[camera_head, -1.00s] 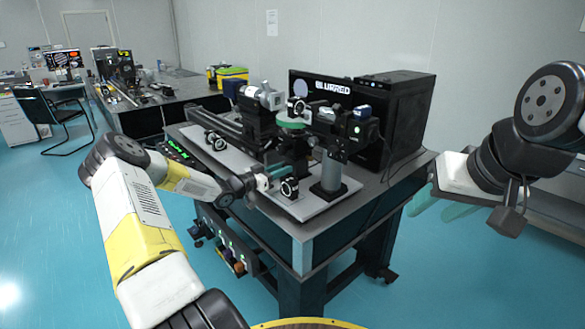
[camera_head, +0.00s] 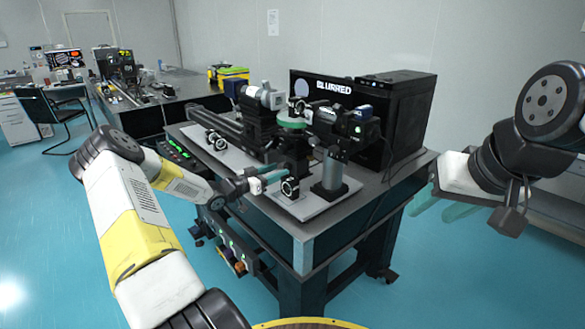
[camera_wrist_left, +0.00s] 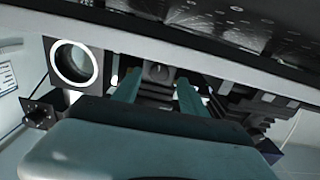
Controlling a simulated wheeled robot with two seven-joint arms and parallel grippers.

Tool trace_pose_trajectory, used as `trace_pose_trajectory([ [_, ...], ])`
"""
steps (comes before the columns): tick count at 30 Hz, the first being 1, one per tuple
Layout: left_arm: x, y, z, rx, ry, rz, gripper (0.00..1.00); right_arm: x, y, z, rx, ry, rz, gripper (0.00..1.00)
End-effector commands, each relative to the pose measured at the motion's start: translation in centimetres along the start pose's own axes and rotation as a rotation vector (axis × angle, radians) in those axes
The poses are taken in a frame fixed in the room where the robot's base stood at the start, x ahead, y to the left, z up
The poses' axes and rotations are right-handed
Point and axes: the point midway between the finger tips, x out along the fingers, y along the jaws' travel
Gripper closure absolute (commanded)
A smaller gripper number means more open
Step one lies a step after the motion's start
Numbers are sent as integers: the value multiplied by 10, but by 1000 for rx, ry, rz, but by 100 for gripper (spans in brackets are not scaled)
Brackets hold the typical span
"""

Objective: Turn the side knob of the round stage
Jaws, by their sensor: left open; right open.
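The round stage with a green rim (camera_head: 291,123) sits among the optics on the near table. Its side knob cannot be made out clearly in the head view. My left gripper (camera_head: 274,176) is open, with its teal fingers pointing at the stack below and in front of the stage. In the left wrist view, the two fingers (camera_wrist_left: 159,88) are apart. A small dark block with a round face (camera_wrist_left: 160,73) shows between them; I cannot tell whether it is the knob or whether the fingers touch it. My right gripper (camera_head: 432,199) is open and empty, off the table's right side.
A post (camera_head: 329,172) stands further right. A black computer case (camera_head: 406,112) stands behind. The table's front corner is clear.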

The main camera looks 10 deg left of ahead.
Motion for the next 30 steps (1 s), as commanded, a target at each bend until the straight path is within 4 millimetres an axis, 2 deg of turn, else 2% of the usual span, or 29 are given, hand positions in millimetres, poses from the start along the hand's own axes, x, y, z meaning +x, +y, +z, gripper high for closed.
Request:
trace_pose_trajectory([
  [3,-22,-1,0,0,-2,-2,50,0,0,0,0,0,0,53],
  [10,-46,0,0,0,0,0,50,0,0,0,0,0,0,53],
  [30,-43,2,0,-63,0,4,50,0,0,0,0,0,0,53],
])
